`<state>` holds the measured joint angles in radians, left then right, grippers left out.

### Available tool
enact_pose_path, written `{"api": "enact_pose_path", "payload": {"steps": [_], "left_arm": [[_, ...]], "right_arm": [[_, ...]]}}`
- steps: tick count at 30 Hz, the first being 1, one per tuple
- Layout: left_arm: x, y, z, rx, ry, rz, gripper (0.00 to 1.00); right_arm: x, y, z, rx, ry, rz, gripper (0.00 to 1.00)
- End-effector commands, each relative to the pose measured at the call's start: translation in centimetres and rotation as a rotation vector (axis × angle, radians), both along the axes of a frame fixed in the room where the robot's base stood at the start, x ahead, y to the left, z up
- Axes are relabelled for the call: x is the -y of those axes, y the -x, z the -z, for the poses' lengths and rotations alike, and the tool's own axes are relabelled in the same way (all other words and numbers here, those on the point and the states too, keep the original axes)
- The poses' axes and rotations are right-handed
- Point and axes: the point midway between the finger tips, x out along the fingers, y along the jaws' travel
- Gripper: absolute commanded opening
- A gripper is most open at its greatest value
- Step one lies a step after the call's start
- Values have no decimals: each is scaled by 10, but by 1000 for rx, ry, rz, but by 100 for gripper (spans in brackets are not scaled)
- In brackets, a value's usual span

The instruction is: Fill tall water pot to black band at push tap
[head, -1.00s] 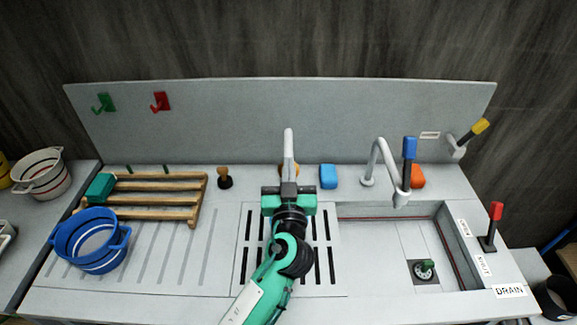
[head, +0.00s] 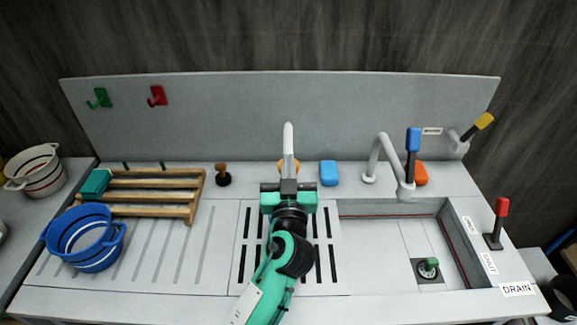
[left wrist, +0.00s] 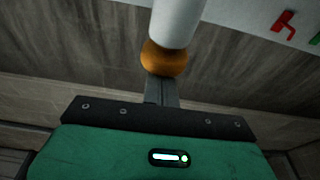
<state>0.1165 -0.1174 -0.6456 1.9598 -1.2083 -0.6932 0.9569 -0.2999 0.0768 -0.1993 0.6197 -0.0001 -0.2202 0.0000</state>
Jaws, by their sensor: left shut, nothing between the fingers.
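The push tap (head: 288,140) has a pale spout at the back middle of the counter, with an orange knob (left wrist: 164,58) at the spout's end in the left wrist view. My left gripper (head: 288,188) is shut and empty, its fingertips right at the knob; I cannot tell whether they press it. A blue two-handled pot (head: 85,238) stands on the ribbed drainboard at left. A whitish pot (head: 38,172) with dark and red bands stands on the left side counter. I cannot tell which is the tall water pot. No water stream is visible. My right gripper is out of view.
A wooden rack (head: 155,192) holds a green block. A sink (head: 400,250) with a green-topped drain is at right, with a blue-handled swivel tap (head: 385,160) behind it. A red lever (head: 498,222) stands right of the sink. A slotted grate lies under my left arm.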

Motion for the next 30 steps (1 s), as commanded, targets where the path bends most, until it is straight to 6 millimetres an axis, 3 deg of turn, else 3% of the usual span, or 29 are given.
{"api": "enact_pose_path", "payload": {"steps": [1,30], "left_arm": [[0,0,7,-12,-3,-1,0],[0,0,11,-20,-4,-2,0]], "right_arm": [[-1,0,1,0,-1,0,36],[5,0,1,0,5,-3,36]]}}
